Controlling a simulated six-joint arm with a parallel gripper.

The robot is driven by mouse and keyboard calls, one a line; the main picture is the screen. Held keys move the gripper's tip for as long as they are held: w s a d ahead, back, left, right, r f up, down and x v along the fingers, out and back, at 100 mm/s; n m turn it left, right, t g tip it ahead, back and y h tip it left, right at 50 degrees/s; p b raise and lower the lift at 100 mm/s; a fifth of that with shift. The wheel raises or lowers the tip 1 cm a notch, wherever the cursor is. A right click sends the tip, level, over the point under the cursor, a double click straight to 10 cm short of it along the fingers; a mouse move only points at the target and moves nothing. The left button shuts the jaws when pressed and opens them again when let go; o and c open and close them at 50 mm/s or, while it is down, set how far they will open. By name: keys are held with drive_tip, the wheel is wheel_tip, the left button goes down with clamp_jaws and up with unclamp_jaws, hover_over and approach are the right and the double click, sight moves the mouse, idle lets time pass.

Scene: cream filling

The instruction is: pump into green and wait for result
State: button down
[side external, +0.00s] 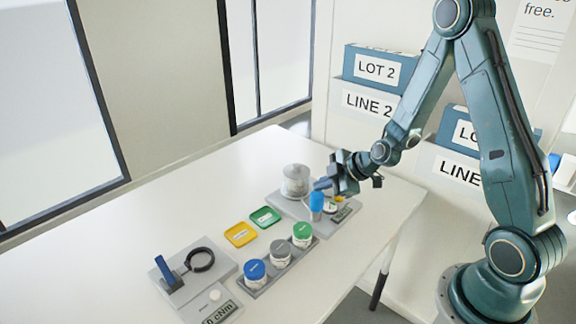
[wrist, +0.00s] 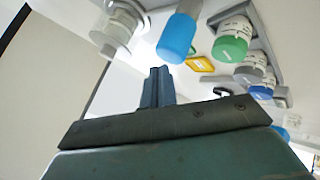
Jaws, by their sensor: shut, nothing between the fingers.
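My gripper (side external: 324,184) is shut and empty, pointing left just above an upright blue-topped cylinder (side external: 317,201) at the grey dispensing station. In the wrist view the shut fingers (wrist: 158,88) point up the picture, with the blue top (wrist: 176,38) beyond them; contact cannot be told. A clear round tank (side external: 296,180) stands on the station's back part. A green-lidded jar (side external: 302,232) stands at the right end of a grey rack; it also shows in the wrist view (wrist: 231,46). A green square tray (side external: 265,217) lies left of the station, apparently empty. The station's display (side external: 341,214) is too small to read.
The rack also holds a grey-lidded jar (side external: 280,252) and a blue-lidded jar (side external: 255,271). A yellow tray (side external: 241,234) lies next to the green one. A grey fixture (side external: 190,278) with a blue lever, black ring and cNm display stands front left. The table's left side is clear.

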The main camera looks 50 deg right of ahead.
sight(322, 195)
drive_tip(key=shift+r, duration=0.35)
drive_tip(key=shift+r, duration=0.15)
wheel_tip(322, 195, up, 6)
drive_tip(key=shift+f, duration=0.1)
idle(0.8)
idle(0.8)
drive_tip(key=s+a+r+m+g, duration=0.2)
drive_tip(key=s+a+r+m, duration=0.3)
drive_tip(key=s+r, duration=0.55)
drive_tip(key=s+a+r+m+h, duration=0.1)
drive_tip(key=s+r+m, duration=0.2)
drive_tip(key=s, duration=0.4)
drive_tip(key=s+a+r+m+g+h, duration=0.1)
drive_tip(key=s+a+r+m, duration=0.1)
drive_tip(key=s, duration=0.6)
drive_tip(key=shift+r+m, duration=0.4)
drive_tip(key=shift+m, duration=0.3)
